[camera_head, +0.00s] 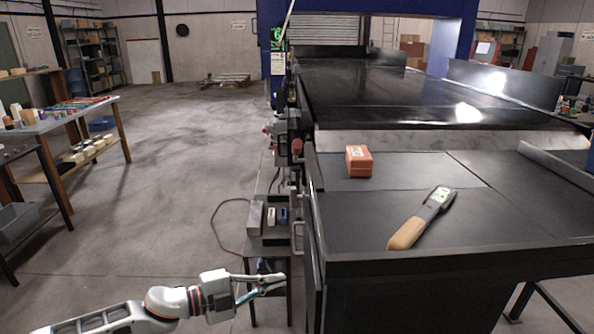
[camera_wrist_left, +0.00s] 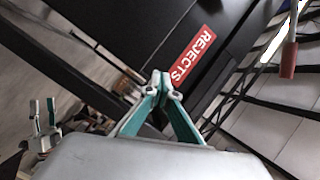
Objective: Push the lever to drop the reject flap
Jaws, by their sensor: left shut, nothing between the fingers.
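My left gripper (camera_head: 285,279) is low at the left side of the black conveyor in the head view. Its teal fingers are shut with nothing between them; the closed tips also show in the left wrist view (camera_wrist_left: 160,80). Beyond them is a black surface with a red REJECTS label (camera_wrist_left: 193,55). A lever with a red grip (camera_wrist_left: 288,60) hangs at the upper right of the wrist view, apart from the fingertips. I cannot clearly pick out the lever or the flap in the head view. My right gripper (camera_wrist_left: 43,112) shows small at the wrist view's left, fingers apart.
On the conveyor end (camera_head: 460,235) lie an orange box (camera_head: 359,161) and a hand-held detector with a tan handle (camera_head: 406,234). A small side shelf (camera_head: 265,243) stands above my left gripper. A table with parts (camera_head: 75,113) is far left; open floor lies between.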

